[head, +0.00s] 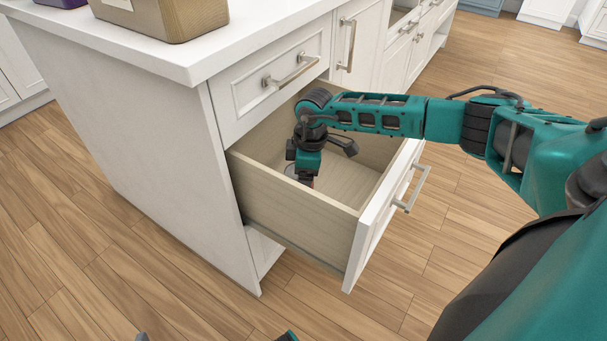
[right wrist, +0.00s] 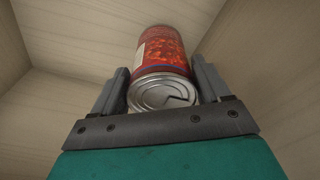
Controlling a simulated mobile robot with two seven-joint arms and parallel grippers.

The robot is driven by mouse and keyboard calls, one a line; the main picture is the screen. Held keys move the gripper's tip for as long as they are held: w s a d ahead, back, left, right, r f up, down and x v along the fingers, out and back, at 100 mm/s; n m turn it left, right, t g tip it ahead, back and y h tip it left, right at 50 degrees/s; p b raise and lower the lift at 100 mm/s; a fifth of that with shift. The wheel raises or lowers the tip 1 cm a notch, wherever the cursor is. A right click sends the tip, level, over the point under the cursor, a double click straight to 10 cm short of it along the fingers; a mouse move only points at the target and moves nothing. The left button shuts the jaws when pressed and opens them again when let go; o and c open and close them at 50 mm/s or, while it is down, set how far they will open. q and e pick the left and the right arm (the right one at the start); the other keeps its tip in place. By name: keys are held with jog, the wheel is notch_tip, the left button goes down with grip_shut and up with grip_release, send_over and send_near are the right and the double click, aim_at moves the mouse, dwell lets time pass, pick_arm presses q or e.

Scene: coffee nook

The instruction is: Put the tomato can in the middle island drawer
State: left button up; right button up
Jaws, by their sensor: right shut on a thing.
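The tomato can (right wrist: 163,50) is red with a silver end. In the right wrist view it sits between the two fingers of my right gripper (right wrist: 165,90), which is shut on it. In the head view my right gripper (head: 306,178) points down inside the open middle island drawer (head: 300,212), below its rim. The can is mostly hidden there by the gripper and the drawer's side wall. Whether it touches the drawer floor cannot be told. My left gripper is not in view; only small pieces show at the bottom edge.
The drawer's front with its handle (head: 411,188) stands pulled out over the wooden floor. A shut drawer (head: 270,86) is directly above. The white countertop (head: 120,38) holds a tan box (head: 180,18). The drawer has free room around the gripper.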

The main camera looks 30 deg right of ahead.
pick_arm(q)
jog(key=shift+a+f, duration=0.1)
pick_arm(e)
jog(key=shift+f, duration=0.25)
jog(key=o, duration=1.3)
jog(key=r+p, duration=0.1)
jog(key=r, duration=0.3)
jog(key=r+p, duration=0.1)
jog(key=r, duration=0.1)
jog(key=shift+s+d+r+p, duration=0.15)
jog(key=shift+d+r+p, duration=0.15)
jog(key=shift+r, duration=0.1)
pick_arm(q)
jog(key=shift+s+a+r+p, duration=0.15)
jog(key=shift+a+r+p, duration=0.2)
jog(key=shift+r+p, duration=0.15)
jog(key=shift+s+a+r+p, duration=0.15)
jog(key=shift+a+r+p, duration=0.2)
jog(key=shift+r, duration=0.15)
pick_arm(e)
jog(key=r, duration=0.6)
jog(key=shift+s+d+r, duration=0.2)
jog(key=shift+s+d, duration=0.05)
jog(key=shift+s, duration=0.05)
